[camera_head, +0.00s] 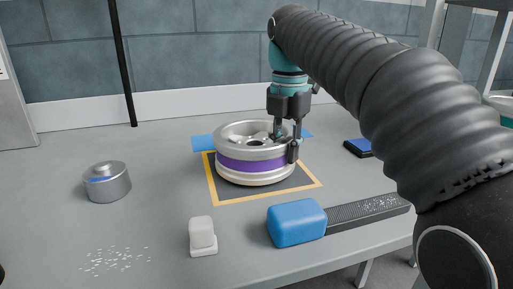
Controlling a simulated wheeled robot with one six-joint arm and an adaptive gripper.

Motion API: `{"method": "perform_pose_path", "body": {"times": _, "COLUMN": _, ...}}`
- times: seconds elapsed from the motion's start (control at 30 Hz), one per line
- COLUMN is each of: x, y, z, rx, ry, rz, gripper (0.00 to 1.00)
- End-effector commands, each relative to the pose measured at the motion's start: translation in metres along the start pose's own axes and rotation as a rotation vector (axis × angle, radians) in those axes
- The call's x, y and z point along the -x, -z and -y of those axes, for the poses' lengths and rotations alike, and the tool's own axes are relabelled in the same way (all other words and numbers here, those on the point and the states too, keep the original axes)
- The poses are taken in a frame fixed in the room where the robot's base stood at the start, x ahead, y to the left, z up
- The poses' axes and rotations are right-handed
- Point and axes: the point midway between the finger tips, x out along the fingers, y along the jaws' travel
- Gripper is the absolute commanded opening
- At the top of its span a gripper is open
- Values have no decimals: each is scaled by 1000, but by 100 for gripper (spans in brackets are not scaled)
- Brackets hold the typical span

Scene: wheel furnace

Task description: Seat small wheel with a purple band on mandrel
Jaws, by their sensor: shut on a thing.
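The small wheel (245,164) is silver with a purple band around its side. It sits over a dark square bordered by a yellow line (217,196) on the grey table, and looks level. My gripper (286,148) points down at the wheel's right side. It is shut on the wheel's rim, with one finger outside the rim and one inside. I cannot make out a mandrel; the wheel may be hiding it. Whether the wheel touches the surface below is hard to tell.
A metal canister (108,184) stands at the left. A small white block (202,236) and a blue-handled file or brush (297,222) lie in front. A dark blue box (358,147) lies at the right. White flecks (115,260) lie front left. The table between canister and wheel is clear.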

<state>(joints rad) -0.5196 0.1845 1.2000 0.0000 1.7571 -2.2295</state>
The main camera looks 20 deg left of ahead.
Motion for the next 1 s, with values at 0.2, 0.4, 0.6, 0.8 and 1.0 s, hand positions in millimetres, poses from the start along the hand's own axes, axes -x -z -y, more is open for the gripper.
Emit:
{"method": "perform_pose_path", "body": {"times": 0.2, "x": 11, "y": 0, "z": 0, "rx": 0, "ry": -3, "rz": 2, "gripper": 0}}
{"method": "perform_pose_path", "body": {"times": 0.4, "x": 18, "y": 0, "z": 0, "rx": 0, "ry": -3, "rz": 2, "gripper": 0}}
{"method": "perform_pose_path", "body": {"times": 0.6, "x": 25, "y": 0, "z": 0, "rx": 0, "ry": -3, "rz": 2, "gripper": 0}}
{"method": "perform_pose_path", "body": {"times": 0.8, "x": 33, "y": 0, "z": 0, "rx": 0, "ry": -2, "rz": 1, "gripper": 0}}
{"method": "perform_pose_path", "body": {"times": 1.0, "x": 40, "y": 0, "z": 0, "rx": 0, "ry": -2, "rz": 1, "gripper": 0}}
